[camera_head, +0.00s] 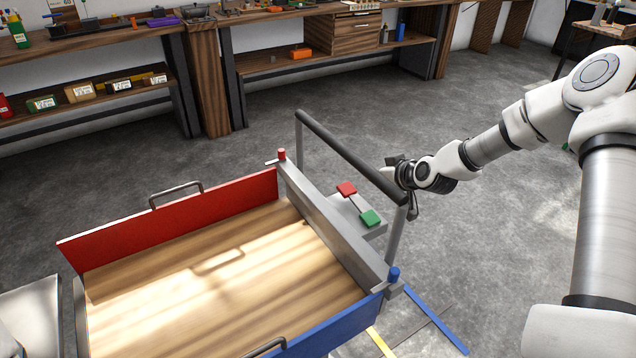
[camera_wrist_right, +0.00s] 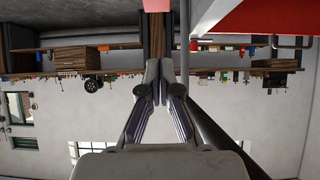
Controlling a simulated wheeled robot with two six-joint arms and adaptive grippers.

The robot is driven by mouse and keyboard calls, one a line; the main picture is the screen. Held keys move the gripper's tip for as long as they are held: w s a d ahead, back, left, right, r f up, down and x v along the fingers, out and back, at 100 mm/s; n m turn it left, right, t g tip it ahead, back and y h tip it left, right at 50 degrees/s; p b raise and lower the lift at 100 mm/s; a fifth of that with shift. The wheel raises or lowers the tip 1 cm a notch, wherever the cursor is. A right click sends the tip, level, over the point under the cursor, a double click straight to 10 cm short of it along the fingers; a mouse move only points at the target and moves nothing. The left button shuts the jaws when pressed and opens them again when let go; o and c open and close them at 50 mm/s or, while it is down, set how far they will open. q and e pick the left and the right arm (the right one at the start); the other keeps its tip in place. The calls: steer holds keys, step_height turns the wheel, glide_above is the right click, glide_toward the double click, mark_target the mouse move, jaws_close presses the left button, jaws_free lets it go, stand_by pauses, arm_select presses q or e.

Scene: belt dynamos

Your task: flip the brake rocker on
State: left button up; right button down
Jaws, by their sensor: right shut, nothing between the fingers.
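The brake rocker has a red pad (camera_head: 347,189) and a green pad (camera_head: 370,218), joined by a narrow strip. It sits on a small grey bracket (camera_head: 372,232) at the end of the cart, below the push bar. I cannot clearly tell which pad is pressed down. My right gripper (camera_head: 392,168) is at the near end of the dark push bar (camera_head: 350,155), above and to the right of the rocker. In the right wrist view its fingers (camera_wrist_right: 163,68) are shut and empty, with the bar (camera_wrist_right: 215,130) alongside. I cannot tell whether they touch. My left gripper is not in view.
The cart has a wooden bed (camera_head: 215,265), a red side panel (camera_head: 170,215) and a blue side panel (camera_head: 335,325). A post (camera_head: 394,238) supports the push bar near the gripper. Workbenches (camera_head: 300,65) stand along the back. The grey floor beyond the cart is clear.

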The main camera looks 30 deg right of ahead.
steer(key=b, duration=0.3)
glide_toward(344, 185)
steer(key=w, duration=0.4)
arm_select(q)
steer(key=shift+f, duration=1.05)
arm_select(e)
steer(key=shift+w+a+f, duration=0.1)
steer(key=shift+w+f, duration=0.15)
steer(key=shift+f, duration=0.65)
steer(key=shift+w+f, duration=0.3)
steer(key=shift+f, duration=0.55)
